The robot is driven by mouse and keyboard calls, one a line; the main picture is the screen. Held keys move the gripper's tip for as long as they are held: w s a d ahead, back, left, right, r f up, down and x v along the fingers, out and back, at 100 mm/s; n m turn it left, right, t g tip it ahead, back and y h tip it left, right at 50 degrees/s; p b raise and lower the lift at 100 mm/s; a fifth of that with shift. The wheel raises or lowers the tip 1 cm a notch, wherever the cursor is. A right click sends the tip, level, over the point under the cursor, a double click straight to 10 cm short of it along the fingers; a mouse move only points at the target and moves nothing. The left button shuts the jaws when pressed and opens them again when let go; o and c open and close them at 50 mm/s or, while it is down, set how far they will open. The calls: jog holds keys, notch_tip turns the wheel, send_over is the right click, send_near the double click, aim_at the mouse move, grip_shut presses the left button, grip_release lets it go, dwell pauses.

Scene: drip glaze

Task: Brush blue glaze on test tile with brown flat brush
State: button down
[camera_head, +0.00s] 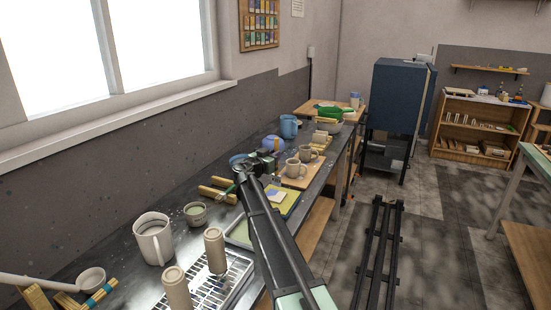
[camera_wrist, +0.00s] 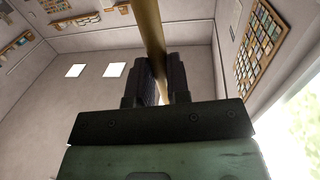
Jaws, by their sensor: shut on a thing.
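My gripper (camera_head: 262,163) is over the workbench, near the blue bowl (camera_head: 238,160). In the wrist view my gripper (camera_wrist: 161,82) is shut on a brown rod-like handle (camera_wrist: 150,28), which fits the brown flat brush. The handle runs up out of the picture, so its bristles do not show there. In the head view the brush is too small to make out clearly. A pale tile (camera_head: 276,196), which looks like the test tile, lies on a yellow-green board (camera_head: 288,207) beside my arm. My arm hides part of that area.
Wooden rests (camera_head: 217,190), a small green-glazed cup (camera_head: 195,213) and a large pale mug (camera_head: 153,238) stand to the left. Several mugs sit on a wooden board (camera_head: 298,180) behind the tile.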

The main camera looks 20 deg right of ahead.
jog(key=w+d+f+b, duration=0.1)
jog(key=w+f+b, duration=0.4)
jog(key=w, duration=0.2)
jog(key=shift+d+f, duration=0.15)
jog(key=shift+d, duration=0.2)
jog(key=shift+s+f+b, duration=0.1)
jog(key=shift+f+b, duration=0.75)
jog(key=shift+b, duration=0.05)
dwell(0.9)
jog(key=shift+s+v, duration=0.25)
jog(key=shift+v, duration=1.25)
jog(key=shift+d, duration=0.15)
jog(key=shift+s+v, duration=0.25)
jog(key=shift+v, duration=1.05)
jog(key=shift+d, duration=0.15)
